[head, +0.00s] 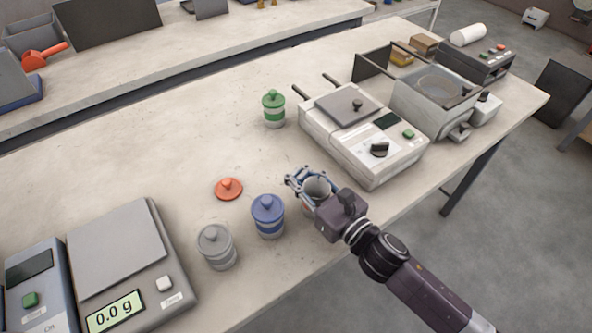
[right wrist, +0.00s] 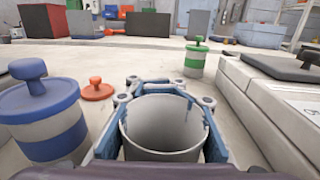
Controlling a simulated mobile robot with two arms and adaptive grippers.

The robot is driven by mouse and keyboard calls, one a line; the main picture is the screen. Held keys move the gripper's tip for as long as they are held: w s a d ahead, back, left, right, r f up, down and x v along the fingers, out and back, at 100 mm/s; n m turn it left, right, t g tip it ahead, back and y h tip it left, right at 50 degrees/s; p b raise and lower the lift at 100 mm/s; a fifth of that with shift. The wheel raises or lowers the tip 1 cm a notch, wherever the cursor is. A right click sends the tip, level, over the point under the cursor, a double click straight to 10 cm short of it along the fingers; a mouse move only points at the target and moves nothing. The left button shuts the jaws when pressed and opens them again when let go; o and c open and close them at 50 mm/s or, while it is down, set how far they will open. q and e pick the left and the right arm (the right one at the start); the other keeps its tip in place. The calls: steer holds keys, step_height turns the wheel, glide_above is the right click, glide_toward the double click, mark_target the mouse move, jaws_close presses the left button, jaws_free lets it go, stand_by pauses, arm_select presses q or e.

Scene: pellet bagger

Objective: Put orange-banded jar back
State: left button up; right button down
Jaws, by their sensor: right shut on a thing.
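My right gripper (head: 304,184) is shut around an open, lidless grey-white jar (head: 317,187). The jar is upright near the front edge of the table, and its inside looks empty in the right wrist view (right wrist: 165,125). The fingers hide most of its band, and I cannot tell if its base touches the table. An orange lid with a knob (head: 228,188) lies on the table to the left of the jar; it also shows in the right wrist view (right wrist: 97,91). My left gripper is not in view.
A blue-banded jar (head: 268,218) stands close left of the held jar, with a grey jar (head: 216,247) beyond it. A green-banded jar (head: 273,110) stands farther back. A white machine (head: 365,140) is at the right, a scale (head: 125,260) at the left. The back middle table is clear.

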mark_target(324, 200)
steer(key=c, duration=2.5)
jaws_free()
steer(key=shift+f, duration=0.15)
steer(key=o, duration=1)
steer(key=shift+r, duration=0.3)
steer(key=b+v, duration=0.1)
steer(key=v, duration=0.4)
steer(key=b+v, duration=0.1)
steer(key=v, duration=0.4)
steer(key=shift+s+f, duration=0.1)
steer(key=shift+f, duration=0.15)
steer(key=shift+r+b+v, duration=0.2)
steer(key=shift+b+v, duration=0.25)
steer(key=shift+v, duration=0.5)
